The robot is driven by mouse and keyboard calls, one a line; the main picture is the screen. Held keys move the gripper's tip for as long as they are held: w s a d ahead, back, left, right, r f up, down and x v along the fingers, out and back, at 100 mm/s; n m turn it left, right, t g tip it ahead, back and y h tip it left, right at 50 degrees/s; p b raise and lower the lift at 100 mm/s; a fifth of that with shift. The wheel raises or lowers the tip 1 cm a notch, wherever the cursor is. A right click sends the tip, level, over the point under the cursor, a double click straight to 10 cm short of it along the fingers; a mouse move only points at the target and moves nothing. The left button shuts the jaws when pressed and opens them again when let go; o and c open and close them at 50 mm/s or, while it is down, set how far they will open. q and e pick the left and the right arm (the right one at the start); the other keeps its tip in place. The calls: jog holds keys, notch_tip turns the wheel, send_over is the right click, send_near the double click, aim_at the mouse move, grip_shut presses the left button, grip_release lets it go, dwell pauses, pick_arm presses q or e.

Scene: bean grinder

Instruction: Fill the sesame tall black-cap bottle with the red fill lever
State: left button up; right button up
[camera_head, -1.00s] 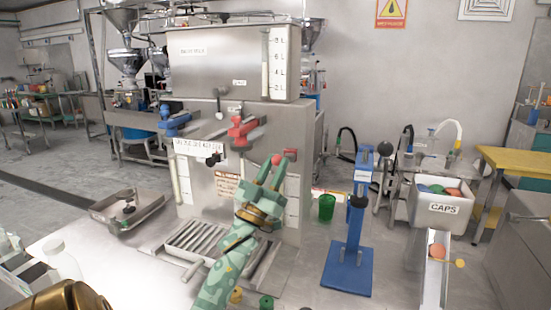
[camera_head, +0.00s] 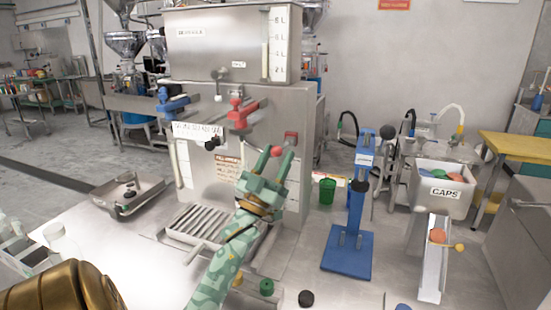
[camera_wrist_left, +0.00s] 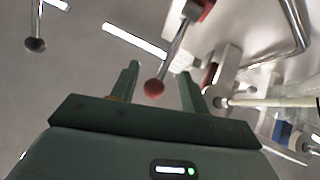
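A small red ball knob (camera_head: 276,151) shows in the head view at the front of the steel filling machine (camera_head: 228,40). In the left wrist view the red knob (camera_wrist_left: 153,88) ends a thin rod that runs up to a red block. My left gripper (camera_head: 276,158) is open in front of the machine. Its two fingers (camera_wrist_left: 160,85) stand apart on either side of the knob in the picture, with gaps on both sides. A pale bottle-like thing (camera_head: 53,231) stands at the lower left, partly hidden; I cannot tell which bottle it is. My right gripper is out of view.
A red valve (camera_head: 240,113) and a blue valve (camera_head: 172,103) sit on the machine above a slatted drip tray (camera_head: 203,222). A blue press (camera_head: 347,255), a green cup (camera_head: 327,190) and a caps bin (camera_head: 440,192) stand to the right. A black cap (camera_head: 306,298) lies in front.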

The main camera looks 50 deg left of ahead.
pick_arm(q)
jog(key=shift+s+d+r, duration=0.1)
jog(key=shift+s+r, duration=0.1)
jog(key=shift+s+f, duration=0.15)
jog(key=v, duration=1.1)
jog(key=shift+f, duration=0.35)
jog(key=shift+s, duration=0.1)
